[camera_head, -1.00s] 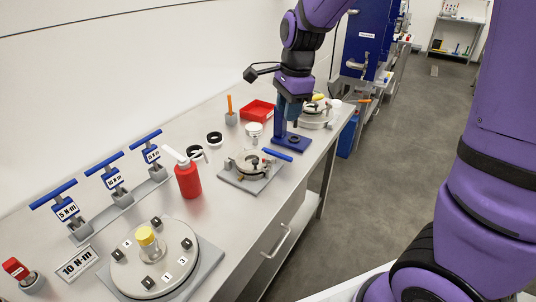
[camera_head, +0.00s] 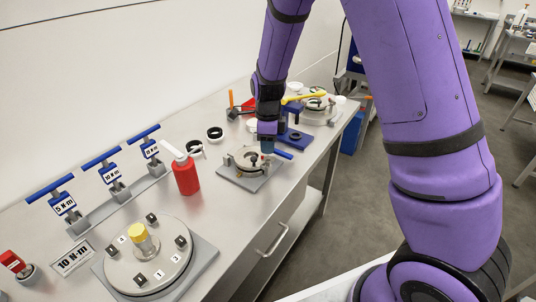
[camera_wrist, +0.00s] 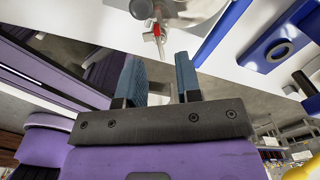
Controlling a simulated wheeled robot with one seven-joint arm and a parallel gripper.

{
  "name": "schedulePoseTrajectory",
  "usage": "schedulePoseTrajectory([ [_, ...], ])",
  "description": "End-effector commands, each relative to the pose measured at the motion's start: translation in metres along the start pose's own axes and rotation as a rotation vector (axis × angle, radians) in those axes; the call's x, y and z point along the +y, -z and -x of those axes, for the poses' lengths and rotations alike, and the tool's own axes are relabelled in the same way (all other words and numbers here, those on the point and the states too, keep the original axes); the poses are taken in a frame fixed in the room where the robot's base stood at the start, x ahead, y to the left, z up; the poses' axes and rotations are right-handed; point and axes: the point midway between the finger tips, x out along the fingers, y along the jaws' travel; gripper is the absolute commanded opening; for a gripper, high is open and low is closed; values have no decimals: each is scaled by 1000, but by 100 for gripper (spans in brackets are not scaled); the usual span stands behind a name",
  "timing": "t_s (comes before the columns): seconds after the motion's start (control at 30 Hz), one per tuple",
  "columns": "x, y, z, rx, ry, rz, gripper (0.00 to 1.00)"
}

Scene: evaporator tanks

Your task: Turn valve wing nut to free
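A round metal lid fixture (camera_head: 247,158) sits on a grey square plate (camera_head: 238,179) on the bench, with a dark knob (camera_head: 253,158) on top. In the wrist view, a small metal valve stem with a red part (camera_wrist: 157,30) lies just beyond my fingertips, beside a black knob (camera_wrist: 141,9). Which of these parts is the wing nut is not clear. My gripper (camera_head: 267,148) hangs over the fixture's right side, pointing down. In the wrist view, its two blue fingers (camera_wrist: 159,60) are apart with nothing between them. The contact area is hidden in the head view.
A blue bar handle (camera_head: 284,154) lies right of the fixture. A blue stand (camera_head: 295,138) is close behind. A red bottle (camera_head: 186,178), torque handles (camera_head: 112,176) and a round numbered plate (camera_head: 150,256) with a yellow nut stand nearer on the bench.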

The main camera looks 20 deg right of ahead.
Motion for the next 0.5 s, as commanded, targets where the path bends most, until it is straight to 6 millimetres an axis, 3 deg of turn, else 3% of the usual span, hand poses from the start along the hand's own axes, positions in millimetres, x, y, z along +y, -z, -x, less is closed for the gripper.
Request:
schedulePoseTrajectory([
  [0.2, 0, 1, -31, 1, -1, 0, 32],
  [0.5, 0, 0, -43, -1, 1, 0, 32],
])
